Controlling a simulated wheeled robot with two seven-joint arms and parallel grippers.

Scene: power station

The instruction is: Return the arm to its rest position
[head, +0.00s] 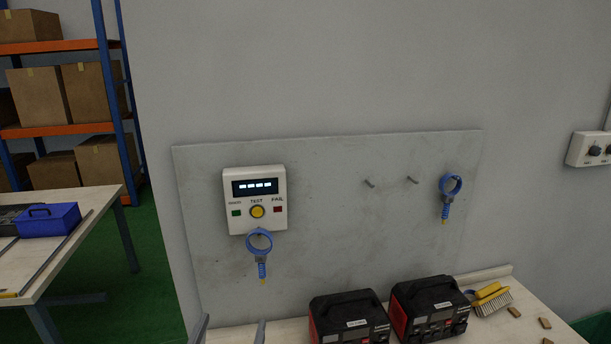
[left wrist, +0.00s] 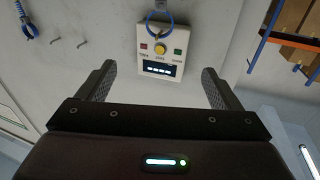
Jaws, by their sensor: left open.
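My left gripper (head: 232,332) shows only as two fingertips at the bottom edge of the head view, below the test box. It is open, with nothing between the fingers. In the left wrist view its two fingers (left wrist: 159,92) stand wide apart, with the white test box (left wrist: 156,50) beyond them. In the head view the test box (head: 255,200) is on the grey wall panel, with a lit display and a yellow button. A blue ring clamp (head: 259,255) hangs just under it. My right gripper is not in view.
A second blue clamp (head: 448,197) hangs at the right, beside two bare pegs. Two black and red power units (head: 348,318) and a yellow brush (head: 490,298) are on the workbench (head: 440,336). A table with a blue toolbox (head: 50,219) and a shelf with boxes (head: 40,98) are at left.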

